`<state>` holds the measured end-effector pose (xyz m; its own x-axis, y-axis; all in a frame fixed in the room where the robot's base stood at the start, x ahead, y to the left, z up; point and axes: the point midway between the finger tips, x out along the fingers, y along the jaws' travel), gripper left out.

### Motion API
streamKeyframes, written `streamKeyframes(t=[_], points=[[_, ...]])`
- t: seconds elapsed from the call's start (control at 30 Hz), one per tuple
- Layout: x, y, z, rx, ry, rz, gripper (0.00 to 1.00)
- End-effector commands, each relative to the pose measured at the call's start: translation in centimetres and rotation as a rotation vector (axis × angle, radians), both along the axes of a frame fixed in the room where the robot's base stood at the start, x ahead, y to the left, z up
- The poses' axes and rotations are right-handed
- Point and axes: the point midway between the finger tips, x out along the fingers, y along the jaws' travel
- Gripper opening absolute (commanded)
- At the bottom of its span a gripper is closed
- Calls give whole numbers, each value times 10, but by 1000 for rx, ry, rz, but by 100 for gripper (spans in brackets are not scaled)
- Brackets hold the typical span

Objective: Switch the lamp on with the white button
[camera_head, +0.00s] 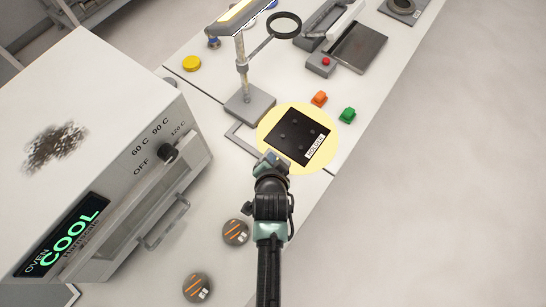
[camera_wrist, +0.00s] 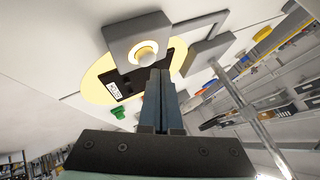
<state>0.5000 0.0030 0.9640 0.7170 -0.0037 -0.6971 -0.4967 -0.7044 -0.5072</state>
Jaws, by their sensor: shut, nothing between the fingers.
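The white button (camera_wrist: 146,53) sits on a grey box (camera_wrist: 128,27) in the wrist view, with a yellow glow around it. My gripper (camera_wrist: 160,72) is shut and empty, its fingertips just at the button's lower right edge; I cannot tell whether they touch it. In the head view my gripper (camera_head: 271,158) is at the end of a thin grey strip, and mostly hides the button box. The lamp (camera_head: 241,60) stands beyond my gripper on a grey base. Its head (camera_head: 240,15) is bright, and a yellow circle of light (camera_head: 284,160) lies on the table.
A black holder plate (camera_head: 289,135) lies in the light circle. Orange (camera_head: 319,98) and green (camera_head: 348,115) pieces lie nearby. An oven (camera_head: 105,140) marked COOL stands at left. Two round discs (camera_head: 236,232) lie near my arm. A grey box with a red button (camera_head: 325,63) stands farther back.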

Motion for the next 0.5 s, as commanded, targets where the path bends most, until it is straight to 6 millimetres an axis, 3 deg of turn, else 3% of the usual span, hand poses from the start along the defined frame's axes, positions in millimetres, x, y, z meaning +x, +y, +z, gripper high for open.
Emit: streamKeyframes(t=[0.17,0.5], points=[[0,0,3,0,0,0,0],[0,0,36,0,-1,-1,0]])
